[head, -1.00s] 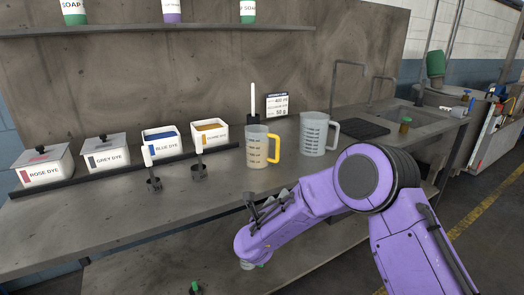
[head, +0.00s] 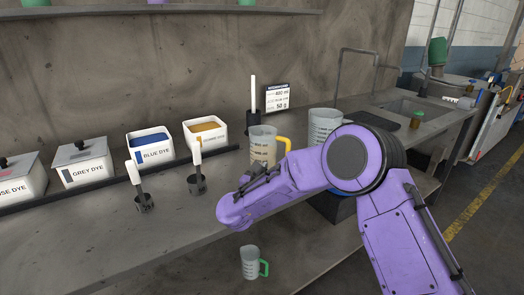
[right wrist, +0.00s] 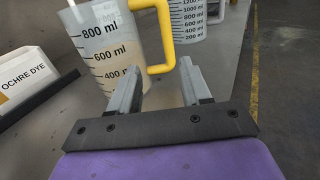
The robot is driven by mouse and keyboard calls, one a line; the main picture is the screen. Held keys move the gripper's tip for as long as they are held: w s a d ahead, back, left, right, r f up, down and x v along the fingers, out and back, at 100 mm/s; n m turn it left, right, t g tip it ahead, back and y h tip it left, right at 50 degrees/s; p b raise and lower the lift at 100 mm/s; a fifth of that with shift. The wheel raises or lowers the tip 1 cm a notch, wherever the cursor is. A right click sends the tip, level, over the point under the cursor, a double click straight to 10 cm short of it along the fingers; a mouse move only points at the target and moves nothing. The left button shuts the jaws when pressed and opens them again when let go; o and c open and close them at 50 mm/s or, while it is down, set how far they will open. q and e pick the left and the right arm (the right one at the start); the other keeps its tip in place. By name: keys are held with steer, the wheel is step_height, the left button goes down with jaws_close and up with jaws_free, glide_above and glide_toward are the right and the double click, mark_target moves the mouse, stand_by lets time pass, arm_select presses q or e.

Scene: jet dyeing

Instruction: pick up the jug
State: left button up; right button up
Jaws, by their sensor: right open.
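A clear jug with a yellow handle (head: 264,146) stands upright on the worktop, holding something tan; my right arm partly covers it in the head view. In the right wrist view this jug (right wrist: 103,45) is close ahead, with graduation marks. My right gripper (right wrist: 160,74) is open; its fingertips lie near the lower end of the yellow handle (right wrist: 165,30), and I cannot tell whether they touch it. In the head view its fingers are mostly hidden by my arm. My left gripper is not in view.
A grey-handled jug (head: 322,124) stands to the right, and a green-handled jug (head: 249,263) on the lower shelf. Dye boxes, including ochre (head: 205,131) and blue (head: 151,146), line the left. A sign (head: 277,97) stands behind.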

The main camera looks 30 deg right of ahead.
mark_target(270, 153)
steer(key=p+x, duration=0.1)
steer(key=x, duration=0.2)
steer(key=p+x, duration=0.1)
steer(key=x, duration=0.2)
steer(key=s+p+x, duration=0.1)
steer(key=x, duration=0.2)
steer(key=shift+d+f, duration=0.3)
steer(key=shift+d, duration=0.2)
steer(key=shift+w+d+f, duration=0.1)
steer(key=shift+w+d, duration=0.05)
steer(key=shift+d, duration=0.15)
steer(key=shift+a, duration=0.1)
jaws_close()
